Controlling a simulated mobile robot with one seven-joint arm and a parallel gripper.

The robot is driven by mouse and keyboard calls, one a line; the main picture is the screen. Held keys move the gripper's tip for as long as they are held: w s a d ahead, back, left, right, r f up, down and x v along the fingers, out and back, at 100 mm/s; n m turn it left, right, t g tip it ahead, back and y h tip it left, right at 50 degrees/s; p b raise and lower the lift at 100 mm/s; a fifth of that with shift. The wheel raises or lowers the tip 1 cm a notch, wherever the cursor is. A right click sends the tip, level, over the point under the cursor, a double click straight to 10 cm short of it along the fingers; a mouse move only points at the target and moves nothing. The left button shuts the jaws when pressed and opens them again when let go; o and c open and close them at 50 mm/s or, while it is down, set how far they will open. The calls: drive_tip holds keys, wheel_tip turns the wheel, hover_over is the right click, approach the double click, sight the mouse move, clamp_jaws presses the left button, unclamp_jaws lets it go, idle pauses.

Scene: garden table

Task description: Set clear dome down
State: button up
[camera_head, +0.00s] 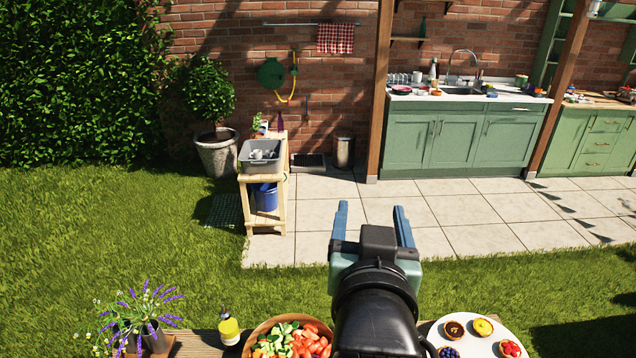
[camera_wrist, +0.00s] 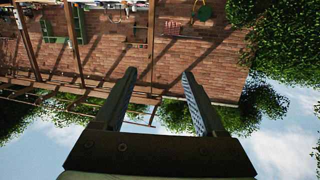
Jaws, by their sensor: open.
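My gripper (camera_head: 372,222) is raised above the near table in the head view, with its two blue fingers apart and nothing between them. In the wrist view my gripper (camera_wrist: 160,92) also shows open and empty, pointing out toward the brick wall. I see no clear dome in either view. A white round plate (camera_head: 462,347) with several small tarts stands on the table at the lower right of my arm. My arm hides part of the table beside it.
The wooden table (camera_head: 190,345) holds a salad bowl (camera_head: 262,332), a yellow bottle (camera_head: 229,327) and potted lavender (camera_head: 150,330). Beyond it lies open grass (camera_head: 170,260). A wooden stand (camera_head: 265,192) holds a grey tub (camera_head: 262,158); green cabinets (camera_head: 460,138) line the wall.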

drive_tip(key=s+a+r+t, duration=0.2)
drive_tip(key=s+r+t, duration=0.1)
drive_tip(key=r, duration=0.6)
drive_tip(key=s+a+r+n+t+y, duration=0.1)
drive_tip(key=s+r+t, duration=0.3)
drive_tip(key=r, duration=0.6)
drive_tip(key=s+a+r+n+t+y, duration=0.1)
drive_tip(key=s+a+r+t, duration=0.2)
drive_tip(key=r, duration=0.6)
drive_tip(key=shift+s+a+r+t, duration=0.2)
drive_tip(key=shift+s+a+t, duration=0.25)
drive_tip(key=shift+s, duration=0.8)
drive_tip(key=shift+d, duration=0.1)
